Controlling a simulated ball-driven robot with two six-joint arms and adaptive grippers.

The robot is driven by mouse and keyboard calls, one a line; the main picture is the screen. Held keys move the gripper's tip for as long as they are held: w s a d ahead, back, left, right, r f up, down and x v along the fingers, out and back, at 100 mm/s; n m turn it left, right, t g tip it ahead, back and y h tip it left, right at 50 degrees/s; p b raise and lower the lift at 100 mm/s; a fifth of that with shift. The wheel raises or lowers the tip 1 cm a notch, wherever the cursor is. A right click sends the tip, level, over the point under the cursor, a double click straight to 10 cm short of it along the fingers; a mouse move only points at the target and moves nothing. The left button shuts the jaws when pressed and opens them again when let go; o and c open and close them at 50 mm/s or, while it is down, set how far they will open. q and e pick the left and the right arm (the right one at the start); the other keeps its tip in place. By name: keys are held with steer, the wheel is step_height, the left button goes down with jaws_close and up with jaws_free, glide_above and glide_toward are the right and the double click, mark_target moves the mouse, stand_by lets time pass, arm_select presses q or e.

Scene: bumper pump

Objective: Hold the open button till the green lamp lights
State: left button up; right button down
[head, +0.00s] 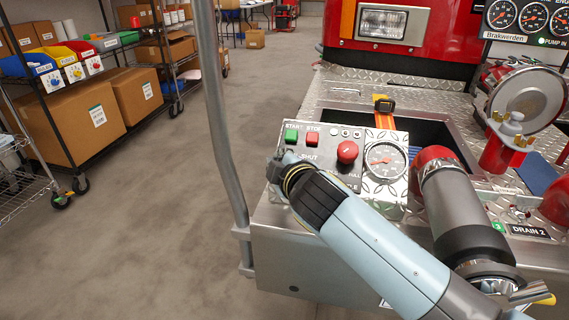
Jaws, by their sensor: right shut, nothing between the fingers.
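The control panel (325,176) sits on the steel bumper. It carries a green START button (291,136), a red STOP button (313,139), a SHUT label and a large red knob (347,151). My right gripper (281,172) is shut and empty, at the panel's left edge below START. The gripper and wrist cover that part of the panel, so the open button does not show and I cannot tell whether I touch it. My left gripper is not in view.
A round gauge (385,160) is right of the knob. A grey cylinder with a red end (437,155) stands close to my right arm. An upright grey pole (216,120) rises left of the panel. Shelves with boxes (70,122) line the far left; the floor between is clear.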

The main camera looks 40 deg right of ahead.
steer(key=shift+s+a+r+p, duration=0.25)
steer(key=shift+a+r+p, duration=0.05)
steer(key=shift+r+p, duration=0.3)
steer(key=r+p, duration=0.1)
steer(key=s+a+r+p, duration=0.1)
steer(key=r+p, duration=0.1)
steer(key=a+r+p, duration=0.1)
steer(key=shift+s+r, duration=0.2)
steer(key=shift+s, duration=0.15)
stand_by(0.5)
